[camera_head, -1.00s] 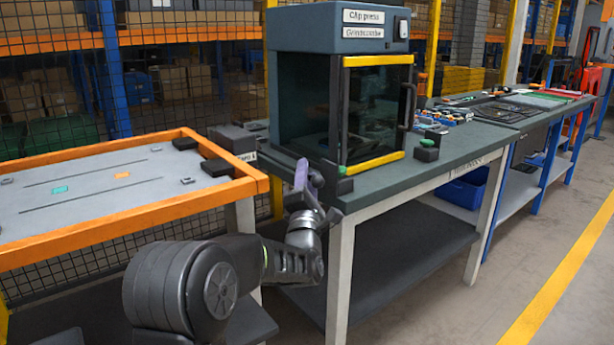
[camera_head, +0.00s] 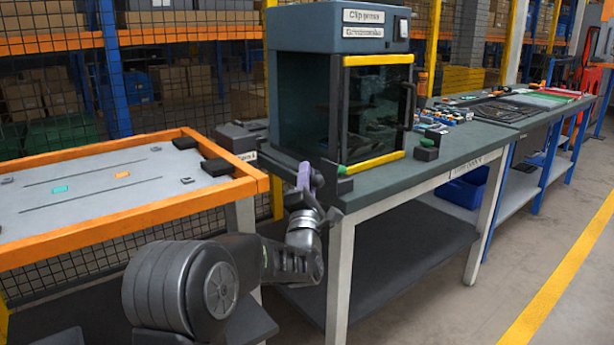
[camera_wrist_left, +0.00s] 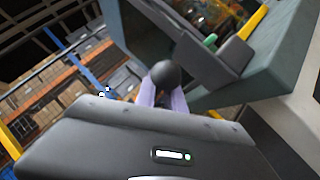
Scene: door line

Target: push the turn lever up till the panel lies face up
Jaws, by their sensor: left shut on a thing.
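The panel (camera_head: 100,200) is a grey board in an orange frame, lying flat at the left of the head view, with a teal and an orange patch on top. A dark housing with a small label (camera_head: 247,156) stands at its right corner. My left gripper (camera_head: 304,170) has purple fingers and is at the front left corner of the press bench. In the left wrist view, the left gripper (camera_wrist_left: 163,92) is shut on a round black knob (camera_wrist_left: 165,74), which looks like the lever's end. The lever's bar is mostly hidden. My right gripper is not in view.
A press cabinet (camera_head: 300,90) with a yellow-edged door stands close behind the left gripper on the bench (camera_head: 450,150). A dark block with a green button (camera_head: 342,169) is just to the gripper's right. A mesh fence (camera_head: 60,90) stands behind the panel.

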